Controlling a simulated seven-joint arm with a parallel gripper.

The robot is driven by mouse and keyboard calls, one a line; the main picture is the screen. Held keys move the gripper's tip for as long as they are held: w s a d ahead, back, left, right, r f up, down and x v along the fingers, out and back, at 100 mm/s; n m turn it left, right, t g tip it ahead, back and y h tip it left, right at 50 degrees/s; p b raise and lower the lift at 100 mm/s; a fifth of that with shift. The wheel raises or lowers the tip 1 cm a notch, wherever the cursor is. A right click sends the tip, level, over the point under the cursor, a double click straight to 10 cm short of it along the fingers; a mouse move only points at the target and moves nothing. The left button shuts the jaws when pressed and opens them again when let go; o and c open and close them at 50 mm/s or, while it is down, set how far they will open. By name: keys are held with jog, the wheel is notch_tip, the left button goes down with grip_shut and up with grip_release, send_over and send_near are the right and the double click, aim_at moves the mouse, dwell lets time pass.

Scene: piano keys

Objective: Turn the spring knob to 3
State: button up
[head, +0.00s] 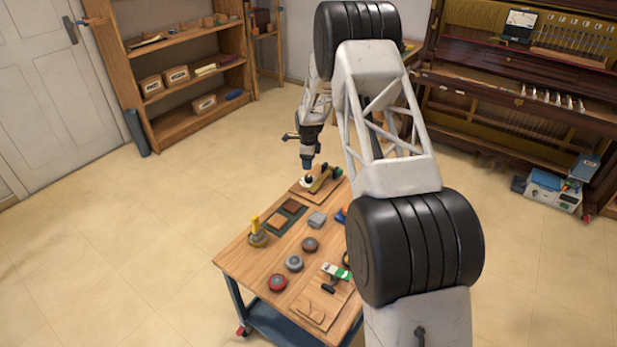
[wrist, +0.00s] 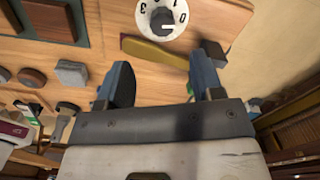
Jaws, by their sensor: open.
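The spring knob is a round white dial with a black centre (wrist: 162,17) at the top of the wrist view. Printed digits, including 0 and 3, show around its face. The frame cuts off its upper part, and I cannot tell which number the knob points to. In the head view, the white dial (head: 307,182) sits on a wooden board at the far end of the table. My gripper (wrist: 163,78) is open and empty, its two blue fingers apart. In the head view, my gripper (head: 307,164) is just above the dial, not around it.
A yellow-handled tool (wrist: 155,52) lies between the dial and my fingers in the wrist view. Shelves and a piano stand behind.

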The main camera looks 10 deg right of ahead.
aim_at(309, 177)
jog(key=shift+w+f, duration=0.25)
jog(key=shift+f, duration=0.25)
jog(key=shift+f, duration=0.1)
jog(key=shift+f, duration=3.8)
jog(key=c, duration=0.9)
jog(key=shift+c, duration=0.2)
